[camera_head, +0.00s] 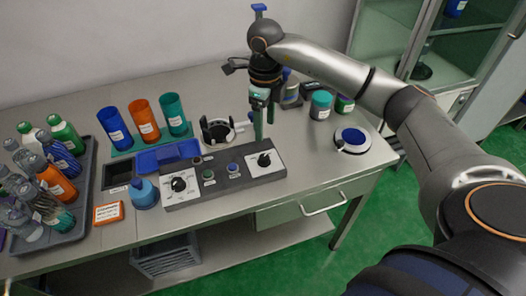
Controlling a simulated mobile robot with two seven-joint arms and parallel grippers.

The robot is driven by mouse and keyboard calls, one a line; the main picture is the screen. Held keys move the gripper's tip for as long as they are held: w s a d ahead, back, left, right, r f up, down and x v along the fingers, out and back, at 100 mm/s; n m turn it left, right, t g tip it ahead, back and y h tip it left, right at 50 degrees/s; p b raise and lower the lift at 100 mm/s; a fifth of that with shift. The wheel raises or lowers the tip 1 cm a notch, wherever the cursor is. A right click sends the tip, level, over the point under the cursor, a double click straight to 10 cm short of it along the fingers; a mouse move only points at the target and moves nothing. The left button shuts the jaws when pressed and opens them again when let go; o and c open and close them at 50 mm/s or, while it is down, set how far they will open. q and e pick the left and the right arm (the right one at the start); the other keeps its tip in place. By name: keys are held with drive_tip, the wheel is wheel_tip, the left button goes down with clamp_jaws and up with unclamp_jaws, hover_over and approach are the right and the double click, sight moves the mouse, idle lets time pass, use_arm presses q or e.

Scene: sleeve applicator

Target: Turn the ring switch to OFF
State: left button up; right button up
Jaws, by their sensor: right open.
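A dark grey control panel (222,178) lies near the table's front edge. It has a black rotary knob on a white plate at its left end (179,184) and another at its right end (264,160). Small buttons sit between them. The plate markings are too small to read, so I cannot tell which knob is the ring switch or where it points. My right gripper (264,122) points down, open and empty, just behind the right knob and apart from it as far as I can see. My left gripper is not in view.
A black ring holder (217,130) stands behind the panel. Blue, orange and teal cups (145,119) stand behind left, and a tray of bottles (75,220) is at far left. A blue squat bottle (145,194) is beside the panel. A round blue-topped dish (352,140) is at right.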

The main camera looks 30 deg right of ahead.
sight(265, 157)
wheel_tip(265, 157, down, 11)
drive_tip(key=shift+f+p, duration=0.2)
drive_tip(key=shift+p, duration=0.2)
clamp_jaws()
idle(0.5)
